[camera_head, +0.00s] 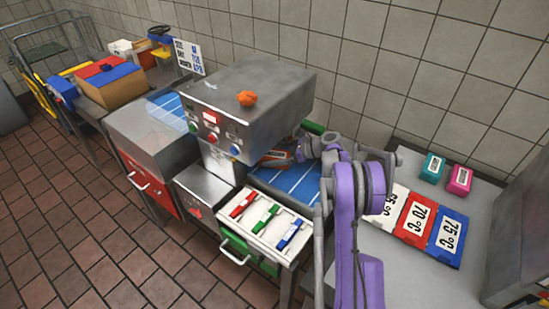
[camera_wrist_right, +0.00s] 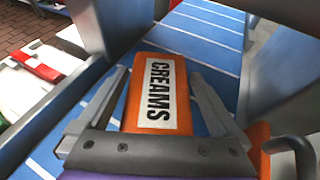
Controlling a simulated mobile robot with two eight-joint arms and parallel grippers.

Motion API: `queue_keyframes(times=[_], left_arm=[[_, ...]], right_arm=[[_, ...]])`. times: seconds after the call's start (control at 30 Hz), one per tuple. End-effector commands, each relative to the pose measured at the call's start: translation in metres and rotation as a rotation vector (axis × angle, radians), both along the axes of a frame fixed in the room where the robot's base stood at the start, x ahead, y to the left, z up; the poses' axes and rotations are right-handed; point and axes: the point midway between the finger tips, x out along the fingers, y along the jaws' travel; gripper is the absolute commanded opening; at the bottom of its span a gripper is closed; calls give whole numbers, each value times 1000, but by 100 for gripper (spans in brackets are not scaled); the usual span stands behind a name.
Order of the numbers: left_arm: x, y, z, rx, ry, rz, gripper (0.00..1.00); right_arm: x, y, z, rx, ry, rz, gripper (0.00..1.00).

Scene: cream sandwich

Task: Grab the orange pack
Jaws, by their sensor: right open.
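The orange pack (camera_wrist_right: 150,85), with a white label reading CREAMS, lies on a blue striped surface (camera_wrist_right: 200,45) in the right wrist view. My right gripper (camera_wrist_right: 160,75) is open, with one finger on each side of the pack. I cannot tell whether the fingers touch it. In the head view, the pack (camera_head: 276,158) shows partly beside the right gripper (camera_head: 297,152), under the overhang of the grey machine. My left gripper is not in view.
The grey machine (camera_head: 262,88) with buttons stands close to my right gripper, and an orange object (camera_head: 247,98) sits on its top. A white drawer (camera_head: 262,222) holds red, green and blue handled items. Temperature cards (camera_head: 415,219) lie on the right table.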

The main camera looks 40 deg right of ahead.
Motion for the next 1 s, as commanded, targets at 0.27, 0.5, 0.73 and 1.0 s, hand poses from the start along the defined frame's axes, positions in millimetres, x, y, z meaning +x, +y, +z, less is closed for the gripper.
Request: queue_keyframes(times=[0.27,0.5,0.73,1.0], left_arm=[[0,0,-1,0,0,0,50],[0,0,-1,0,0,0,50],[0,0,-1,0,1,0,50],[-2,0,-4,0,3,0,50]], right_arm=[[-1,0,0,0,0,0,64],[-1,0,0,0,0,0,26],[-1,0,1,0,0,1,26],[-1,0,19,0,0,1,26]])
